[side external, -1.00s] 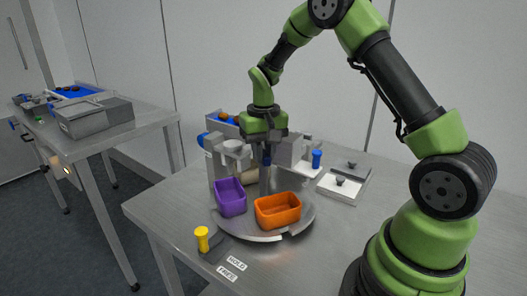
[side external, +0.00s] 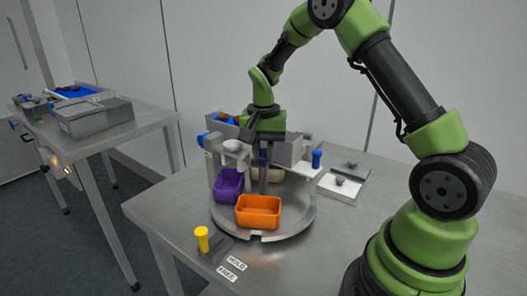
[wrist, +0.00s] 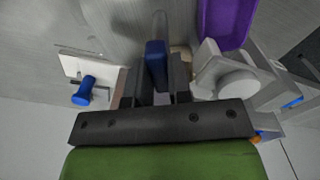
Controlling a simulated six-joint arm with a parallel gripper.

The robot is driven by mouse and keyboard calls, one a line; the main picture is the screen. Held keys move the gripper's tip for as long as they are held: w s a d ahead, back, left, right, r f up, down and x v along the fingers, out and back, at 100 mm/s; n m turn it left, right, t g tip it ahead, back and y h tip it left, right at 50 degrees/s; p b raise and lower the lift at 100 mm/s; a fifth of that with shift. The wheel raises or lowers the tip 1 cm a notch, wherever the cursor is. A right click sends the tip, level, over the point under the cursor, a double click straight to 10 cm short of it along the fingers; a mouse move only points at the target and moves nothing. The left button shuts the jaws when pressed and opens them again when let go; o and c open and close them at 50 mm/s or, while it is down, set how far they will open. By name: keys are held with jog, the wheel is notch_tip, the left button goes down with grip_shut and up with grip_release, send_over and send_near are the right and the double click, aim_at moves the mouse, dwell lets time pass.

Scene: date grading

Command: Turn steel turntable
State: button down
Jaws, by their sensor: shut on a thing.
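The round steel turntable (side external: 290,225) lies on the steel table. It carries an orange bin (side external: 258,211) at the front, a purple bin (side external: 229,185) at the left and a beige bin (side external: 275,175) at the back, partly hidden by my gripper. My gripper (side external: 264,152) points down over the turntable's middle. In the wrist view, my gripper (wrist: 155,85) is shut on a blue grip (wrist: 156,58), with a dark finger on each side. The purple bin shows at the top right there (wrist: 228,20).
A yellow-knobbed lever (side external: 202,240) stands at the front left, beside HOLD and FREE labels (side external: 232,270). Grey fixtures stand behind the turntable, with a blue knob (side external: 317,159) at their right. White plates (side external: 342,187) lie further right. The front right of the table is clear.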

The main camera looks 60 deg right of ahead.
jog(key=shift+m, duration=11.8)
jog(key=c, duration=1)
grip_release()
jog(key=shift+c, duration=0.2)
